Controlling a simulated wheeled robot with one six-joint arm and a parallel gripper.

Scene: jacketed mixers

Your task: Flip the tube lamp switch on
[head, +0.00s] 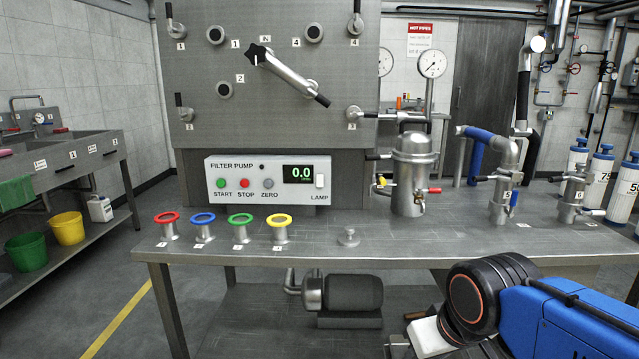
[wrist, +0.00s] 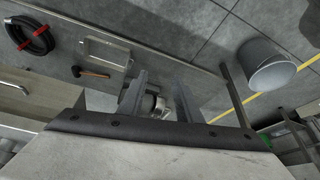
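No tube lamp itself is plain in view. In the wrist view my gripper (wrist: 160,82) has its two fingers apart with nothing held between them, pointing over the floor and low shelf. My gripper's fingers do not show in the head view, where my arm is at the lower right, well away from the panel.
Red, blue, green and yellow rings (head: 281,220) on stubs and a small knob (head: 348,237) stand on the steel table (head: 390,250) before the panel. A steel vessel (head: 414,175) stands right of it. A bucket (wrist: 267,68), mallet (wrist: 88,73) and black hose coil (wrist: 30,38) lie below.

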